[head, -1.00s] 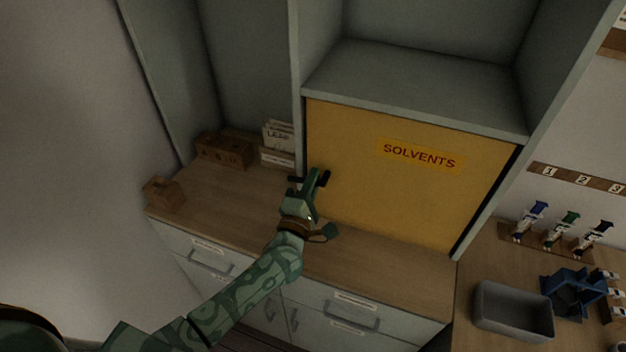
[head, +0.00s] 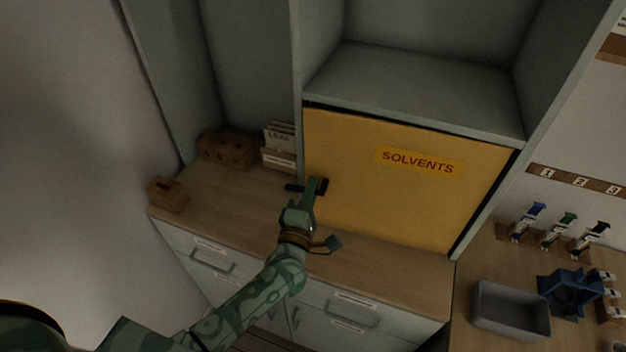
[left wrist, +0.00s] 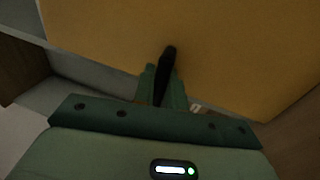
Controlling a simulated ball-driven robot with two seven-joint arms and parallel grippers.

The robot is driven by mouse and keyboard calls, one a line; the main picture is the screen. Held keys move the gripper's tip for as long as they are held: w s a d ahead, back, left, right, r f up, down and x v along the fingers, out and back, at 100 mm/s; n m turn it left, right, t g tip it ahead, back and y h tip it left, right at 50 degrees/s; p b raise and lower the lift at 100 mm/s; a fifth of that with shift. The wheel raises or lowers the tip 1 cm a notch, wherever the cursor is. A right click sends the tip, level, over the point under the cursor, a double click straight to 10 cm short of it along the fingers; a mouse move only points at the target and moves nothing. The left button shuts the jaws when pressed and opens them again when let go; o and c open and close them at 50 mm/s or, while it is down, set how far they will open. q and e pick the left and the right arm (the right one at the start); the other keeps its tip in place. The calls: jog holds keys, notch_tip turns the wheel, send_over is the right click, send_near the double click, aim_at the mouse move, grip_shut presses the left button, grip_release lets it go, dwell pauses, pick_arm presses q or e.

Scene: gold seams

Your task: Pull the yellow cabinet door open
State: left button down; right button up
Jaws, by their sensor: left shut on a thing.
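The yellow cabinet door (head: 400,195) carries a SOLVENTS label (head: 418,162). It stands slightly ajar, its left edge out from the frame and a dark gap along its top; its right edge stays by the cabinet side. The door also fills the top of the left wrist view (left wrist: 220,45). My left gripper (head: 311,187) is at the door's left edge, shut on the black handle (left wrist: 168,58). In the left wrist view the dark handle bar lies between the green fingers (left wrist: 164,85). My right gripper is not in view.
An open grey-green shelf (head: 420,85) is above the door. The wooden counter (head: 235,205) holds brown boxes (head: 228,151) and a card holder (head: 279,150) at left. A grey bin (head: 510,310) and blue stand (head: 572,292) are at lower right.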

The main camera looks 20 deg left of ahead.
pick_arm(q)
jog(key=s+d+y+p, duration=0.1)
jog(key=s+d, duration=0.1)
jog(key=s, duration=0.4)
jog(key=s+d+n+y+p, duration=0.1)
jog(key=s+d, duration=0.1)
jog(key=s, duration=0.5)
jog(key=shift+d+n+g+y, duration=0.3)
jog(key=shift+d+y, duration=0.05)
jog(key=shift+y, duration=0.05)
jog(key=c, duration=1.5)
grip_release()
